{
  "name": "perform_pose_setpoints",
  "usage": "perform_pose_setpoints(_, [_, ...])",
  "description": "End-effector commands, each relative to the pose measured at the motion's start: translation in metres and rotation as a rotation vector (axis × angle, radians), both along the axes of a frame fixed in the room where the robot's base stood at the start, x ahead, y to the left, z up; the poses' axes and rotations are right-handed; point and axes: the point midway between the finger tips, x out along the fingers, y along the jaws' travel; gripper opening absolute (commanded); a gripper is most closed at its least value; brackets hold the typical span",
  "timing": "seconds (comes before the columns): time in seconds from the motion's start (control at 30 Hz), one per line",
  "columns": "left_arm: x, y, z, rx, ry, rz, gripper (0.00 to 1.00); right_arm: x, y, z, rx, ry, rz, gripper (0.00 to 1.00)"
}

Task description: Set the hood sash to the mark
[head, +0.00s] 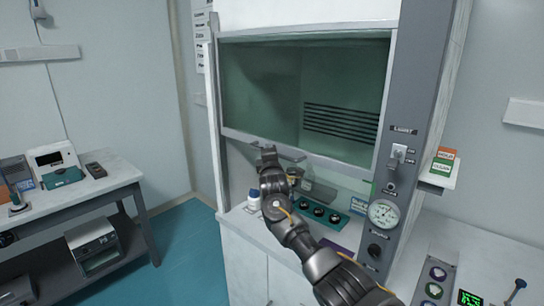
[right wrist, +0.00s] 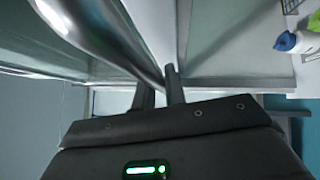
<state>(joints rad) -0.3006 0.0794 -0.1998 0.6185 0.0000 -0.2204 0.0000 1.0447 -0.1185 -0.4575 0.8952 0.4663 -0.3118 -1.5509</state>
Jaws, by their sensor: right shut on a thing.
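The fume hood sash (head: 335,70) is a tinted glass pane with a pale bottom rail (head: 345,172). It is partly raised, with an opening below the rail. My right gripper (head: 268,153) is at the sash's bottom rail, left of its middle. In the right wrist view its fingers (right wrist: 160,88) are closed at the end of a shiny metal handle bar (right wrist: 105,35), shut on the sash handle. A small greenish strip shows on the right post just below the rail; I cannot tell whether it is the mark. My left gripper is not in view.
Inside the hood stand a white bottle (head: 254,198) with a blue cap and a dark green rack (head: 318,212). The right post carries a switch (head: 397,156) and a round gauge (head: 383,213). A side bench (head: 105,187) with instruments stands left, with clear floor between.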

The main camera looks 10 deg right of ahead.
Motion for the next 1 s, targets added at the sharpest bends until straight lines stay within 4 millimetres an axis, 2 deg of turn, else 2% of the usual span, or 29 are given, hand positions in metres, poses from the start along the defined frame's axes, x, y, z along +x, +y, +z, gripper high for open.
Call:
perform_pose_setpoints(0.2, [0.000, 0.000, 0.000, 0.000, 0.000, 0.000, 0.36, 0.000, 0.000, 0.001, 0.001, -0.003, 0.001, 0.00])
perform_pose_setpoints(0.23, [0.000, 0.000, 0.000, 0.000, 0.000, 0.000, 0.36, 0.000, 0.000, 0.001, 0.001, -0.003, 0.001, 0.17])
perform_pose_setpoints(0.3, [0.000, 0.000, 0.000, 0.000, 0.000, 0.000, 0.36, 0.000, 0.000, 0.001, 0.001, -0.002, 0.001, 0.22])
perform_pose_setpoints(0.67, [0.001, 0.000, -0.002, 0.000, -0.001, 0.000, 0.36, -0.004, 0.000, -0.002, 0.000, -0.001, 0.001, 0.22])
perform_pose_setpoints(0.87, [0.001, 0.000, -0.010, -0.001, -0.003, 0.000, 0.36, -0.026, 0.002, -0.006, 0.001, -0.004, 0.003, 0.22])
perform_pose_setpoints(1.0, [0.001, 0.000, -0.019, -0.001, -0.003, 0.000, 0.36, -0.049, 0.004, -0.010, 0.001, -0.003, 0.003, 0.22])
